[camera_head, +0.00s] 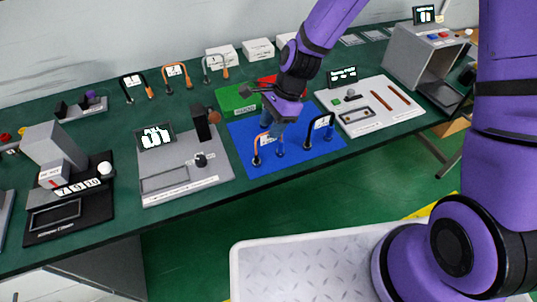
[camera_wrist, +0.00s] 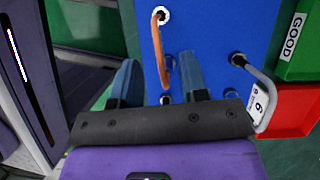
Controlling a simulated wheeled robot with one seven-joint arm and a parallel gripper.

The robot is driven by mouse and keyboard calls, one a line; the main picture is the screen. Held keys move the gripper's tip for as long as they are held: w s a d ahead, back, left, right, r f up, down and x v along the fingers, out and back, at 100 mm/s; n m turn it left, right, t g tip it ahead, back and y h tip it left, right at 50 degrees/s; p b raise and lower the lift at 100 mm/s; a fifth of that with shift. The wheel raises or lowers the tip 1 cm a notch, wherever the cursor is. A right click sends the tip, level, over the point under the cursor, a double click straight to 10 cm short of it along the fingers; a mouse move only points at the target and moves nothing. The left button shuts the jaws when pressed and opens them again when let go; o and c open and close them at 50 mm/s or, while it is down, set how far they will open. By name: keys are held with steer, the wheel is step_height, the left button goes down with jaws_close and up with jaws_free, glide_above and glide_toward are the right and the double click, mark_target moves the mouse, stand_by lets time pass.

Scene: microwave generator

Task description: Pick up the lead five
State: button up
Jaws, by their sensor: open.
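The blue mat (camera_head: 240,134) lies on the green bench. An arched orange lead (camera_head: 259,144) with a pale tag stands at its left front; the tag's number is unreadable. In the wrist view the orange lead (camera_wrist: 161,45) runs from a white-rimmed end down between my fingertips, which look apart from it. My gripper (camera_head: 275,131) is open, low over the mat; it also shows in the wrist view (camera_wrist: 159,68). A grey lead (camera_wrist: 256,76) with a tag reading 6 stands to the right there. A black lead (camera_head: 310,128) with a white tag stands at the mat's right.
A green tray (camera_head: 237,105) marked GOOD and a red tray (camera_head: 268,80) adjoin the mat's back. A grey test panel (camera_head: 182,170) stands left and a white panel (camera_head: 366,124) right. Other leads (camera_head: 177,80) stand at the back. The mat's front corner is near the bench edge.

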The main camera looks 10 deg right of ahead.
mark_target(267, 139)
steer(key=shift+x, duration=2.15)
steer(key=shift+c, duration=0.4)
jaws_close()
